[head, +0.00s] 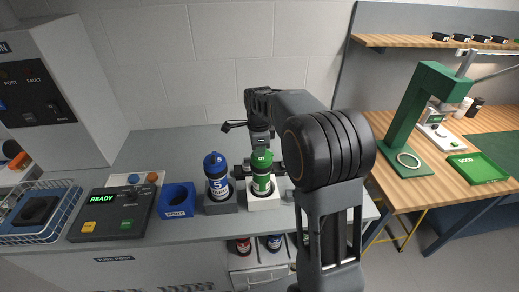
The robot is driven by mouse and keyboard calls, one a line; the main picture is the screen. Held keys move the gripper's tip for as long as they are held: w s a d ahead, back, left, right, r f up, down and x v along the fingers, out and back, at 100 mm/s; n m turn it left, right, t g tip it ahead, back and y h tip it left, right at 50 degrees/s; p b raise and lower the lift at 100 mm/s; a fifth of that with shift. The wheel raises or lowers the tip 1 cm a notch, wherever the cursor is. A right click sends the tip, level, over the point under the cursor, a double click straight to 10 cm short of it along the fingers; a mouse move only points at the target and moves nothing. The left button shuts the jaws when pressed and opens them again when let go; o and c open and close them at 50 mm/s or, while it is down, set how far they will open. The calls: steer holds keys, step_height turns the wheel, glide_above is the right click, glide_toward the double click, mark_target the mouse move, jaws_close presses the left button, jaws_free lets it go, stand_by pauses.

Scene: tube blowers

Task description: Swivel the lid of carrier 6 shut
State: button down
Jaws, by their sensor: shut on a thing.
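The green carrier (262,184) stands upright in a white block on the grey counter; its white number is too small to read surely, but it is the one under my gripper. Its green lid (262,157) is at the top, and I cannot tell whether it is swivelled fully shut. My gripper (261,148) points down from above and is shut on the lid. The fingertips are small and partly hidden. A blue carrier (216,185) marked 5 stands upright in a dark grey block just to the left.
A blue open box (177,201), a control panel with a lit READY display (103,199) and a wire basket (40,212) stand left on the counter. More carriers (243,246) sit on a shelf below. A wooden bench (400,185) with a green press (411,115) is at right.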

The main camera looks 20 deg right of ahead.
stand_by(0.4)
steer(key=c, duration=1.1)
jaws_free()
steer(key=shift+r, duration=0.15)
step_height(320, 180, up, 14)
steer(key=shift+f+b, duration=0.2)
steer(key=shift+b, duration=0.2)
